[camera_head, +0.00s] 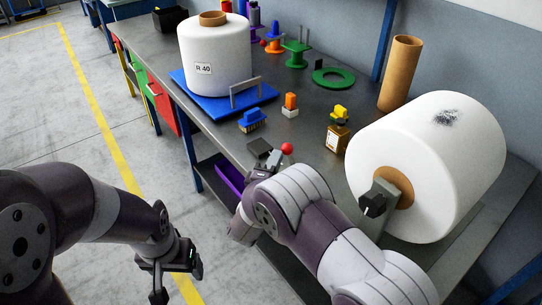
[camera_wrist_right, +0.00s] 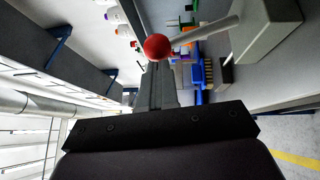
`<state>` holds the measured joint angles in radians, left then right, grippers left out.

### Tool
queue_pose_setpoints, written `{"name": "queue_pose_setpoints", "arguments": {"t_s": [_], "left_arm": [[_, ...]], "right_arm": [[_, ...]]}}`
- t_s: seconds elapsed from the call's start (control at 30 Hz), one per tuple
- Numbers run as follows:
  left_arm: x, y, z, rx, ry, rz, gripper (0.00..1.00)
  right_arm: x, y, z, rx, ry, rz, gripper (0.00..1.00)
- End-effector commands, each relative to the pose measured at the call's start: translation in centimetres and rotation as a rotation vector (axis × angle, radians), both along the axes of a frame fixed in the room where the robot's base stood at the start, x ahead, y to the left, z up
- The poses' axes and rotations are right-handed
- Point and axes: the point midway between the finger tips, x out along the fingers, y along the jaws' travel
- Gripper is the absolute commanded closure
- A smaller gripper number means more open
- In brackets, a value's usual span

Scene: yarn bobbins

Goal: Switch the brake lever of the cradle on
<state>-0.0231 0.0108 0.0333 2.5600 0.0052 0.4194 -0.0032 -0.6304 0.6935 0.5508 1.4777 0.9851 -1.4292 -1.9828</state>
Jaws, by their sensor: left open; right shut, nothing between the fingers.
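The brake lever shows as a red ball knob (camera_head: 287,148) beside a small dark grey block (camera_head: 260,147) at the table's front edge. In the right wrist view the red knob (camera_wrist_right: 157,47) sits on a pale rod (camera_wrist_right: 205,33) that comes from a grey block (camera_wrist_right: 262,32). My right gripper (camera_wrist_right: 157,68) is shut and empty, its fingertips close to the knob; I cannot tell whether they touch. My left gripper (camera_head: 172,272) is open and empty, low over the floor left of the table.
A large white bobbin (camera_head: 450,150) lies on its side at the right, with a grey bracket (camera_head: 380,195) at its core. Another white bobbin (camera_head: 215,60) stands on a blue base (camera_head: 200,97). A cardboard tube (camera_head: 400,73) and small coloured parts stand between.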

Motion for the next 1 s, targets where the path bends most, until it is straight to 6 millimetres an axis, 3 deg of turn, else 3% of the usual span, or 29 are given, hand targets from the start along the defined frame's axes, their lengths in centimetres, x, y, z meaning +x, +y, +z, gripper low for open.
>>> {"name": "queue_pose_setpoints", "arguments": {"t_s": [0.03,0.1,0.5,0.7,1.0], "left_arm": [[0.0,0.0,2.3,0.0,0.0,0.0,0.22],[0.0,0.0,3.8,0.0,0.0,0.0,0.22],[0.0,0.0,11.2,0.0,0.0,0.0,0.22],[0.0,0.0,13.4,0.0,0.0,0.0,0.22],[0.0,0.0,14.7,0.0,0.0,0.0,0.22]], "right_arm": [[0.3,-0.4,1.7,0.033,0.023,-0.003,1.0],[0.6,-0.9,2.3,0.086,0.061,-0.003,1.0],[3.0,-4.3,3.8,0.391,0.284,-0.004,1.0],[4.2,-5.9,3.7,0.523,0.378,-0.004,1.0],[5.3,-7.4,3.2,0.607,0.441,-0.001,1.0]]}}
